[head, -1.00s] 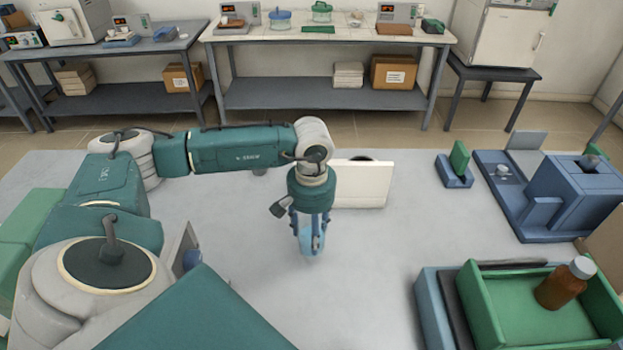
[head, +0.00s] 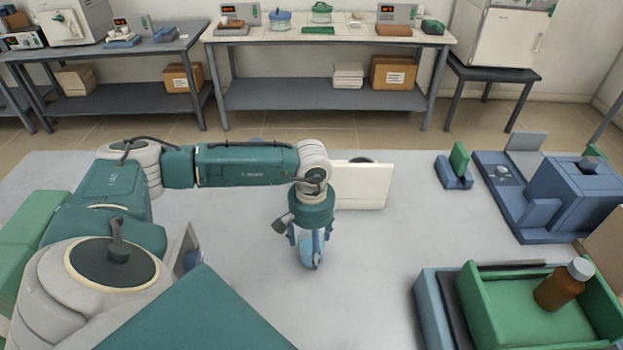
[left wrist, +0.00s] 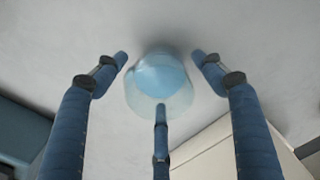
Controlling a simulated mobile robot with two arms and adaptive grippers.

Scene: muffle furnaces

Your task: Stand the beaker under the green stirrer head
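The beaker (head: 306,252) is clear with pale blue contents and stands on the grey bench below my left gripper (head: 310,250). In the left wrist view the beaker (left wrist: 158,82) lies between the three blue fingers of my left gripper (left wrist: 160,75). The two side fingers are spread and look apart from its wall; the third overlaps its near edge, and I cannot tell whether it touches. I cannot make out a green stirrer head; my arm covers part of the bench. My right gripper is not in view.
A cream box (head: 362,190) stands right behind the gripper. A green plate in a blue holder (head: 455,172) and a blue apparatus (head: 570,195) stand to the right. A green tray (head: 500,318) holding a brown bottle (head: 562,288) is front right. The bench centre is clear.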

